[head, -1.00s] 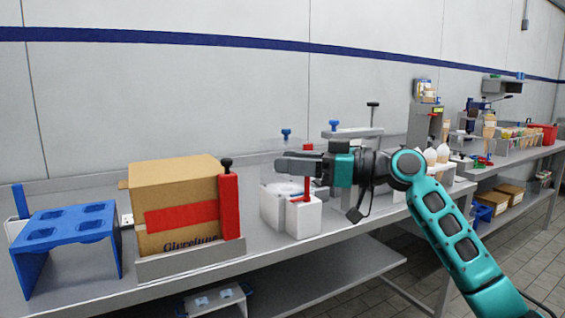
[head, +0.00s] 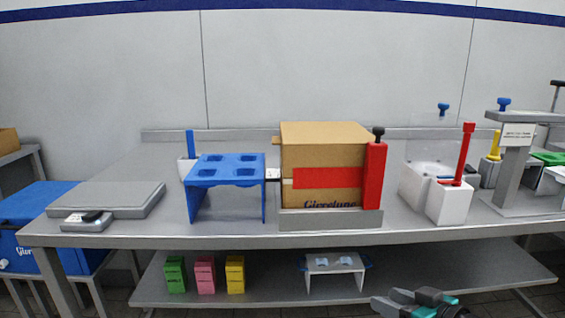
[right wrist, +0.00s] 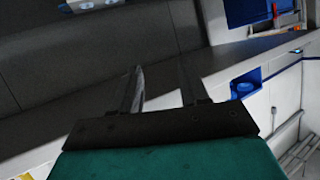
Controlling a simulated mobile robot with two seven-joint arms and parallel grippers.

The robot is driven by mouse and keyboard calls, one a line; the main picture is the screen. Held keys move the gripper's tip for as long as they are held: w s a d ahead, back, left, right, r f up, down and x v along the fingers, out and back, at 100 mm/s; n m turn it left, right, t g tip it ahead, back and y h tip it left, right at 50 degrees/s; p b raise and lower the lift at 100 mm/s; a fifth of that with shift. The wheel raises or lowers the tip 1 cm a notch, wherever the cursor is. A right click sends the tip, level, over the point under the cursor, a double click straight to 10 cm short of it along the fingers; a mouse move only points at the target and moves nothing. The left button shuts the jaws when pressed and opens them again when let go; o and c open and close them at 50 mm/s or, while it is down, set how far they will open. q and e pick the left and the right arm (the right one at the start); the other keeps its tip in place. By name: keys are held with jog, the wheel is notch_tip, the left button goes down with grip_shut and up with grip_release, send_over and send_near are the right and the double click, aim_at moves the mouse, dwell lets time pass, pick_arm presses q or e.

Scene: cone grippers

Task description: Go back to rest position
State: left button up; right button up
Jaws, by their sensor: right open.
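My right gripper (head: 412,303) is low at the bottom edge of the head view, in front of the table's lower shelf. In the right wrist view its two dark fingers (right wrist: 160,90) stand apart with nothing between them. The gripper is partly cut off by the lower edge in the head view. My left gripper does not show in either view.
The metal table (head: 180,228) carries a scale (head: 108,198), a blue stand (head: 228,163), a cardboard box (head: 322,150) and a white container with a red handle (head: 449,203). Green, pink and yellow packs (head: 205,275) and a white stand (head: 334,268) are on the lower shelf (head: 270,297).

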jog(key=s+a+f+m+h, duration=0.1)
jog(key=s+a+f+h, duration=0.15)
jog(key=s+f, duration=0.55)
jog(key=s+a+f+m+h, duration=0.1)
jog(key=s+a+f, duration=0.4)
jog(key=s, duration=0.5)
pick_arm(q)
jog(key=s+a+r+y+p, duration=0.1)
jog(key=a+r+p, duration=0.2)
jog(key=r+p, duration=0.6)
jog(key=p, duration=0.5)
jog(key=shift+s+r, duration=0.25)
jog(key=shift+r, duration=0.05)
pick_arm(e)
jog(key=s+d+r+h, duration=0.1)
jog(key=d+r, duration=0.3)
jog(key=r, duration=0.4)
jog(key=shift+s+r+g, duration=0.35)
jog(key=shift+g, duration=0.05)
jog(key=shift+h, duration=0.25)
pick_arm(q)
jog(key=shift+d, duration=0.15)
